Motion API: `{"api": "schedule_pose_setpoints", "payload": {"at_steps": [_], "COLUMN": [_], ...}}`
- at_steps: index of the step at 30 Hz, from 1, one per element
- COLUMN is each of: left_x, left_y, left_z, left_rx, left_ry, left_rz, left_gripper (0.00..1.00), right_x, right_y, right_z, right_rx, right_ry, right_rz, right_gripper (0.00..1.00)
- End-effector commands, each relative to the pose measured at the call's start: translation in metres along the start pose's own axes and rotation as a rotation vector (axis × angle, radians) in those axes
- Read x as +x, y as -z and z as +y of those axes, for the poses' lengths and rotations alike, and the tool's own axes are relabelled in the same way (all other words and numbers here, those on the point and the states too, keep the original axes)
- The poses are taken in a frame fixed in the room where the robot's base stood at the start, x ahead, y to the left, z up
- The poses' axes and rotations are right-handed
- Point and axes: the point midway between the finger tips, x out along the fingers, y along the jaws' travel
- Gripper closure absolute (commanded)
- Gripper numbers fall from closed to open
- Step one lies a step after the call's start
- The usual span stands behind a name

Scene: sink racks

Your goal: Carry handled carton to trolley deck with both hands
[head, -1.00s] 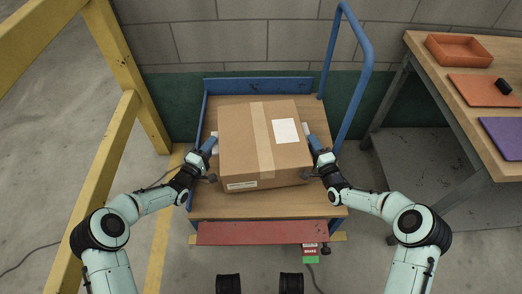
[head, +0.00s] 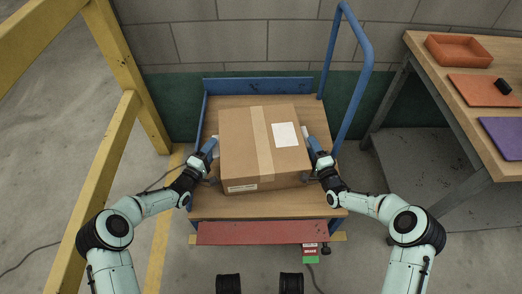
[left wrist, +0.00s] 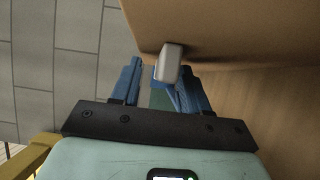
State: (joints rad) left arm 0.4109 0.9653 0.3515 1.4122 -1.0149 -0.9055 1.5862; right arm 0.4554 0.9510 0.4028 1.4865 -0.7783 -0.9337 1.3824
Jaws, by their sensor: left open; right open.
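The brown taped carton (head: 236,150) with a white label is over the wooden trolley deck (head: 265,207), seemingly resting on it; its underside is hidden. My left gripper (head: 211,147) is at the carton's left side and my right gripper (head: 315,146) is at its right side. Both are open. In the left wrist view, a pale handle (left wrist: 170,62) sticks out from the carton wall (left wrist: 230,30) near the tips of my left gripper's blue fingers (left wrist: 155,82), close to the right-hand finger. The right gripper's handle is mostly hidden.
A blue push handle (head: 365,80) rises at the trolley's right side. A yellow frame (head: 130,100) stands at the left. A workbench (head: 440,70) with an orange tray (head: 459,50) is at the right. A red panel (head: 262,233) lies along the trolley's front edge.

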Motion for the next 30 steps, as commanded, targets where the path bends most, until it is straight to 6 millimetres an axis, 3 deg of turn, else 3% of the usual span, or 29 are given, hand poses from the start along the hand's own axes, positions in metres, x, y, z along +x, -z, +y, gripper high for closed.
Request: {"api": "schedule_pose_setpoints", "payload": {"at_steps": [5, 18, 25, 30], "left_x": [-0.015, -0.102, -0.119, -0.120], "left_y": [0.001, 0.001, 0.000, 0.000], "left_z": [-0.001, 0.000, 0.000, 0.000], "left_rx": [0.000, -0.001, 0.000, 0.000], "left_ry": [0.002, 0.002, 0.000, -0.001], "left_rz": [0.001, 0.002, 0.001, 0.001], "left_gripper": [0.55, 0.55, 0.55, 0.55], "right_x": [0.000, 0.000, -0.002, -0.020], "right_y": [0.000, 0.000, 0.000, 0.001], "right_z": [0.000, 0.000, 0.000, 0.000], "right_rx": [0.000, 0.000, 0.000, 0.000], "right_ry": [0.000, 0.000, 0.000, -0.002], "right_rz": [0.000, 0.000, 0.000, 0.001], "right_gripper": [0.55, 0.55, 0.55, 0.55]}}
